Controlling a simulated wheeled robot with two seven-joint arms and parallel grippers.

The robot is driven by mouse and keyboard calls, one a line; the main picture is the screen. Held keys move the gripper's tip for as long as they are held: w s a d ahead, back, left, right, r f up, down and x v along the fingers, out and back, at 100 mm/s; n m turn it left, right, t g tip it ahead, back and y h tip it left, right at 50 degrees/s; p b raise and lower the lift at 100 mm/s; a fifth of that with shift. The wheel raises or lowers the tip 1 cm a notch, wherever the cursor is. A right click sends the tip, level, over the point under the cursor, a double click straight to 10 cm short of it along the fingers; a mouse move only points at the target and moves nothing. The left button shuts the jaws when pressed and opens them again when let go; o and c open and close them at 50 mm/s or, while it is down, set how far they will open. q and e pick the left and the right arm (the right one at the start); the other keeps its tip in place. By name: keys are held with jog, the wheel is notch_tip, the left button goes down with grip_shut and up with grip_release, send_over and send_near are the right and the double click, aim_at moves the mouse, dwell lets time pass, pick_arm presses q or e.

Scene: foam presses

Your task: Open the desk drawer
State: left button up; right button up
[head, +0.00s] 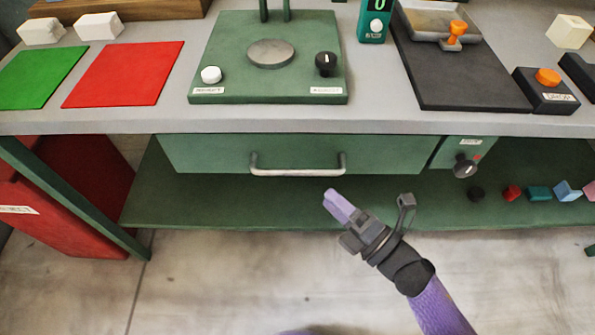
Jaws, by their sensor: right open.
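The green desk drawer (215,155) sits under the grey desktop, and its front looks flush and shut. Its silver bar handle (298,172) runs across the middle of the front. My right gripper (372,205) is in front of the desk, below and to the right of the handle, apart from it. Its jaws are open, with one finger toward the handle and the other to the right, and nothing is between them. My left gripper does not show.
The desktop edge (120,122) overhangs the drawer. A control box with a black knob (465,166) is right of the drawer. A green lower shelf (230,205) holds several small blocks at right. A red bin (70,215) stands at left. The floor in front is clear.

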aim_at(301, 170)
jog(key=b+x, duration=0.1)
jog(key=x, duration=0.7)
jog(key=shift+w+a, duration=0.1)
jog(key=shift+w, duration=0.1)
jog(key=shift+c, duration=0.2)
grip_shut()
dwell(0.8)
